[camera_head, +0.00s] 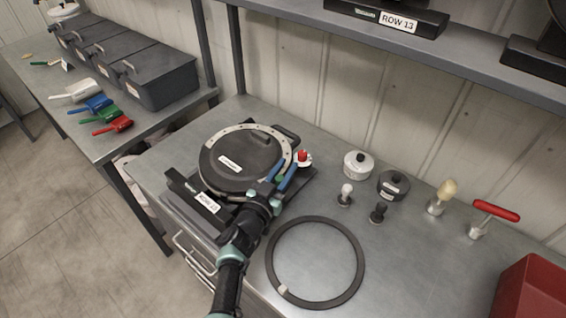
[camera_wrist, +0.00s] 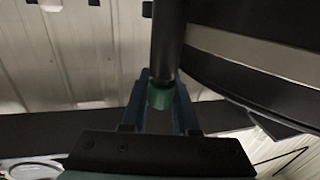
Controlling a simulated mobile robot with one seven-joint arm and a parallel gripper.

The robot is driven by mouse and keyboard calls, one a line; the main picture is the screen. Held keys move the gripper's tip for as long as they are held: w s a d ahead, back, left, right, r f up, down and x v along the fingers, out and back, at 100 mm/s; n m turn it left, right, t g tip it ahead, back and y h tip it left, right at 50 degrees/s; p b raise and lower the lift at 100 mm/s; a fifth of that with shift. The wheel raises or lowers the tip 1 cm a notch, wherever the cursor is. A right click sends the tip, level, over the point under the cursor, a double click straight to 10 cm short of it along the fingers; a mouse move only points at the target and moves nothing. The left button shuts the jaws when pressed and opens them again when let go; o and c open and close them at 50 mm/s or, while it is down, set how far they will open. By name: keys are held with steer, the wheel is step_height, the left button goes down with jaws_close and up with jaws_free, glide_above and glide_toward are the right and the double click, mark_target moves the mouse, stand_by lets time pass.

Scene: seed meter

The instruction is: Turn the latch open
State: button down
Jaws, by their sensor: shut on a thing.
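The seed meter (camera_head: 240,158) is a round black housing with a pale ring and a white label, on the metal bench. My gripper (camera_head: 285,177) is at its right side, with blue fingers. The wrist view shows the fingers (camera_wrist: 160,100) on both sides of a green-tipped part (camera_wrist: 161,95) on a dark rod (camera_wrist: 167,40), which appears to be the latch. My gripper is shut on this part. The housing's dark curved side (camera_wrist: 255,75) is close on the right there. The fingers hide part of the latch in the head view.
A red knob (camera_head: 303,156) on a white base is just beyond the fingers. A dark ring (camera_head: 357,262) lies on the bench, front right. Small lidded pots (camera_head: 393,184), knobbed tools and a red-handled tool (camera_head: 495,210) stand further right. A red bin (camera_head: 532,290) is at the right edge.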

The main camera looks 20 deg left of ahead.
steer(key=shift+d+m+g+h+b, duration=0.15)
steer(key=shift+m+h+b, duration=0.1)
steer(key=shift+m+h, duration=0.4)
steer(key=shift+d+m+g+h+b, duration=0.15)
steer(key=shift+m+h+b, duration=0.15)
steer(key=shift+h, duration=0.55)
steer(key=c, duration=0.7)
jaws_free()
steer(key=shift+p+v, duration=2.75)
steer(key=shift+v, duration=3.7)
steer(key=shift+a, duration=0.1)
